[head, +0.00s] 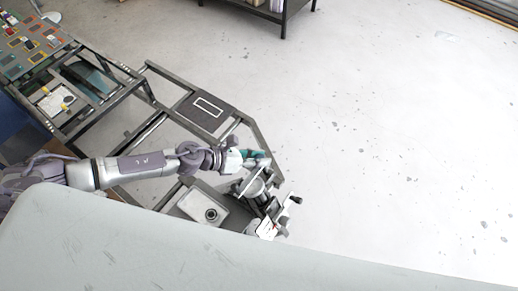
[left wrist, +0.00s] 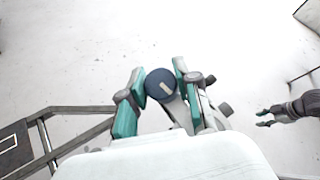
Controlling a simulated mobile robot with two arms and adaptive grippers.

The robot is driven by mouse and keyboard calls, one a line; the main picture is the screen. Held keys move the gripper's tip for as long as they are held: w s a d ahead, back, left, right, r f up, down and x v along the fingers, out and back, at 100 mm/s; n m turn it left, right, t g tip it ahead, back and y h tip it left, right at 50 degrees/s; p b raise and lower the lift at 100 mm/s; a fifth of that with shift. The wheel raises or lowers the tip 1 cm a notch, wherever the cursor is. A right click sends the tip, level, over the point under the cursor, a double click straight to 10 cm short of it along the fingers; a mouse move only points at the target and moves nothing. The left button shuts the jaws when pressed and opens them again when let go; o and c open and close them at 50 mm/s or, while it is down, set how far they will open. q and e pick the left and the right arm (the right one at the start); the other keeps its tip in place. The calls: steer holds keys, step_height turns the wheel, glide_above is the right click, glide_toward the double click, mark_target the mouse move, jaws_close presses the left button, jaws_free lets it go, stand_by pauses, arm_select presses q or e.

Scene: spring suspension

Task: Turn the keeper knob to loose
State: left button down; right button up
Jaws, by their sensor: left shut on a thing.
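The keeper knob (left wrist: 161,84) is a round dark blue knob with a pale bar mark on its face, seen in the left wrist view. The mark slants. My left gripper (left wrist: 159,82) has its teal fingers on both sides of the knob and is shut on it. In the head view my left gripper (head: 256,156) is over the far end of a metal fixture (head: 258,188); the knob cannot be made out there.
The fixture stands on a dark metal frame bench (head: 262,141). A grey tray with a round hole (head: 209,214) lies left of the fixture. A dark plate with a white outline (head: 208,106) is behind. A pale, blank surface (head: 150,240) covers the front. The floor to the right is open.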

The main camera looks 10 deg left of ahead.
arm_select(q)
steer(key=shift+d+r+n+y, duration=0.1)
steer(key=shift+r+n+y, duration=0.2)
steer(key=shift+r+n, duration=0.1)
steer(key=shift+d+f+n+t+p, duration=0.1)
steer(key=shift+n+t+p, duration=0.2)
steer(key=shift+w+f+n+t+y, duration=0.15)
steer(key=shift+n+t+y, duration=0.35)
steer(key=shift+n+y, duration=0.6)
steer(key=n+y, duration=0.3)
steer(key=n, duration=0.1)
steer(key=shift+t+y, duration=0.4)
steer(key=n+y, duration=0.3)
steer(key=n, duration=0.1)
steer(key=shift+n+g+y, duration=1.1)
steer(key=shift+n+y, duration=0.5)
steer(key=shift+n, duration=0.2)
arm_select(e)
steer(key=shift+d+r, duration=0.1)
steer(key=shift+r, duration=0.6)
arm_select(q)
steer(key=shift+a, duration=0.2)
